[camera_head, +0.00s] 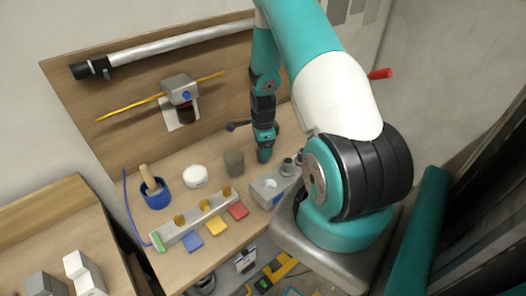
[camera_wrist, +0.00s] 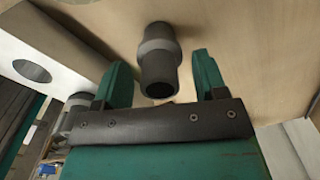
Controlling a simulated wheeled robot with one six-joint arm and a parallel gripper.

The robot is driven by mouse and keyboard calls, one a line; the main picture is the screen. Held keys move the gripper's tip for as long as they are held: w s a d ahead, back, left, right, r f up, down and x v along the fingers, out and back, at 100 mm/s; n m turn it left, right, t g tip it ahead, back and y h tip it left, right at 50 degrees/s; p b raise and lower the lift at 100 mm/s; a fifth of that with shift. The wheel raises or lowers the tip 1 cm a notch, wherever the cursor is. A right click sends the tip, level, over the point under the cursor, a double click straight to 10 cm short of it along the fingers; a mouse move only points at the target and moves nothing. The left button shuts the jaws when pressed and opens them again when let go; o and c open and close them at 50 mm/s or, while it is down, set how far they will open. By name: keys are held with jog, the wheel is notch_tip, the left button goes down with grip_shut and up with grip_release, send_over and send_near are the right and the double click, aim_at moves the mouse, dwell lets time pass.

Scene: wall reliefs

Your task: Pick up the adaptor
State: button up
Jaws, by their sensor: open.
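The adaptor, a dark grey stepped cylinder with a lighter grey collar (camera_wrist: 160,45), shows in the wrist view over the wooden table top. My gripper (camera_wrist: 161,72) is open, with one green finger on each side of the adaptor in the picture. Clear gaps show between the adaptor and both fingers; I cannot tell its depth relative to the fingertips. In the head view my gripper (camera_head: 264,153) points down above the table. I cannot tell the adaptor surely in that view.
A grey block with a round hole (camera_head: 268,187) stands close by, with small grey round pieces (camera_head: 287,166) near it. A grey cup (camera_head: 234,163), a white round container (camera_head: 195,176), a blue pot (camera_head: 157,194) and a rail with coloured tabs (camera_head: 190,224) stand left. A wooden panel (camera_head: 130,130) stands behind.

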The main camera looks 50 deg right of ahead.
jog(key=c, duration=1)
jog(key=shift+r, duration=0.15)
